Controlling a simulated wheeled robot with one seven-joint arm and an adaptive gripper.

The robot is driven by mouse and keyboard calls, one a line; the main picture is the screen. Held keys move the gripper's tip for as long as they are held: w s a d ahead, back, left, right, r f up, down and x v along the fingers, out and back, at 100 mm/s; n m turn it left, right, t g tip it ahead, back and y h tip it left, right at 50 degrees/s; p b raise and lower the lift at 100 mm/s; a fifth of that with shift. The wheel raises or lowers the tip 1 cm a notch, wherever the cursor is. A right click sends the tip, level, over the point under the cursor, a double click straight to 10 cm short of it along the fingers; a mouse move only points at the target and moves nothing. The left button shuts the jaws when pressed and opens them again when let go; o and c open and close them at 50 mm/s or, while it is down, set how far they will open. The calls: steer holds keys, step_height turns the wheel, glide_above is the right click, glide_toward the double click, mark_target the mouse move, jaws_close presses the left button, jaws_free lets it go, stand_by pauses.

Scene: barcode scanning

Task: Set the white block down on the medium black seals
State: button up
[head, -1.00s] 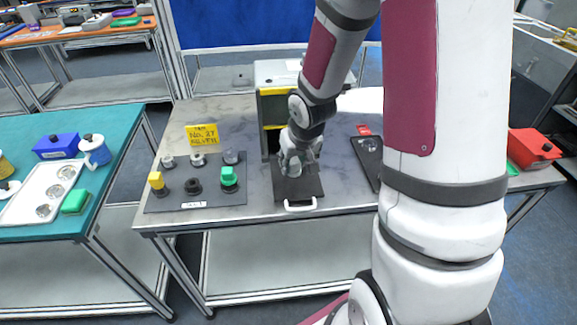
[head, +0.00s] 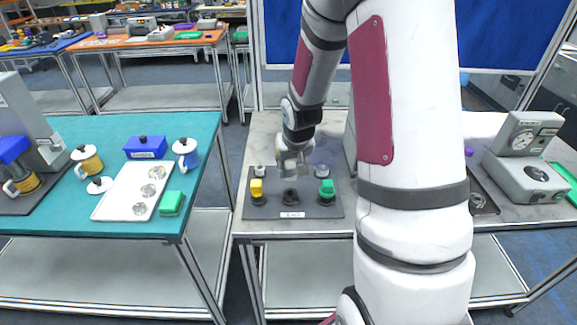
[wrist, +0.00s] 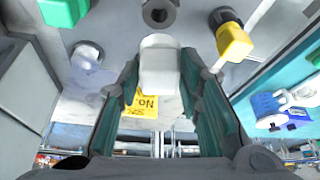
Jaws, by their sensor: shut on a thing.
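My gripper (wrist: 160,82) is shut on the white block (wrist: 160,68), which sits between its teal-padded fingers in the wrist view. In the head view my gripper (head: 292,168) hangs over the back part of a dark mat (head: 313,210). The medium black seals (head: 290,196) stand in the middle of the mat's front row with nothing on top. They show again at the top of the wrist view (wrist: 159,11), apart from the block. A yellow block (head: 257,186) and a green block (head: 327,187) sit on black pieces to either side.
Silver pieces stand in the mat's back row at left (head: 260,171) and right (head: 321,170); my gripper hides the middle. A yellow card (wrist: 137,104) shows beyond the block. A teal table (head: 100,225) is at left, a dial device (head: 526,160) at right.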

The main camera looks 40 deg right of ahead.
step_height(320, 180, down, 3)
steer(key=shift+w+r+b, duration=0.15)
steer(key=shift+b, duration=0.6)
steer(key=shift+f+b, duration=0.35)
steer(key=shift+f, duration=0.55)
steer(key=shift+f+b, duration=0.3)
steer(key=shift+f, duration=0.8)
steer(key=o, duration=1.5)
steer(key=shift+o, duration=0.2)
steer(key=shift+s+r+p, duration=0.2)
steer(key=shift+r+p, duration=1.5)
steer(key=shift+r, duration=1.35)
steer(key=shift+r+p, duration=0.3)
steer(key=shift+r, duration=0.4)
